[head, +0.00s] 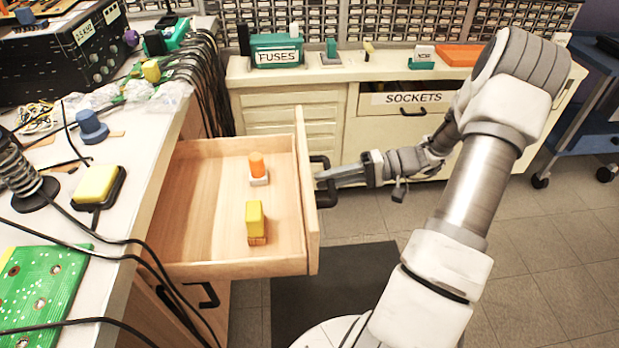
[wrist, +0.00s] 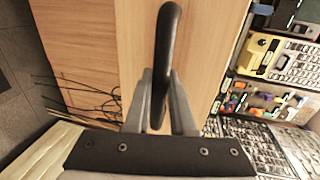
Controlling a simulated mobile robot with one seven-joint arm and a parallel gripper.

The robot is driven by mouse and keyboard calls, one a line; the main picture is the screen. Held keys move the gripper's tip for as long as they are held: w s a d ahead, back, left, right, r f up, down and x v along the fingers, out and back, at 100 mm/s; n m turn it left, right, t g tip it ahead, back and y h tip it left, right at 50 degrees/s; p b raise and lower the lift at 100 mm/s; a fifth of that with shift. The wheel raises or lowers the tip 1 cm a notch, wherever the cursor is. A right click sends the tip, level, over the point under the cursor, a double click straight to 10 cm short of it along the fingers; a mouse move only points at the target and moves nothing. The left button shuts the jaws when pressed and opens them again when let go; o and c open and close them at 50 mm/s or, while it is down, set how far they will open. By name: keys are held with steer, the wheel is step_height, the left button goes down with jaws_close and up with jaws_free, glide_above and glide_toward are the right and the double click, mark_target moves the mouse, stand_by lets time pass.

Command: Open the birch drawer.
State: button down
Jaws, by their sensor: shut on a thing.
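The birch drawer (head: 205,200) stands well out from the workbench in the head view, its inside visible. An orange cylinder on a pale base (head: 258,169) and a yellow block on a wooden base (head: 255,222) are inside it. Its black handle (head: 322,182) is on the outer face of the front panel. My gripper (head: 326,179) is at that handle, reaching from the right. In the wrist view, the gripper's two fingers (wrist: 160,100) are on either side of the black handle (wrist: 168,45) and closed on it. The birch front (wrist: 100,45) lies behind.
The cluttered workbench (head: 125,160) is at the left, with cables hanging over its edge. Another black handle (head: 209,295) is below the drawer. A counter with a drawer labelled SOCKETS (head: 413,98) stands behind. A dark mat (head: 345,280) lies on the floor. A blue cart (head: 590,130) is at the far right.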

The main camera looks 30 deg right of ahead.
steer(key=shift+s+d, duration=0.15)
steer(key=shift+d, duration=0.25)
steer(key=c, duration=0.8)
jaws_free()
steer(key=p+v, duration=0.3)
steer(key=v, duration=1.4)
steer(key=shift+d, duration=0.2)
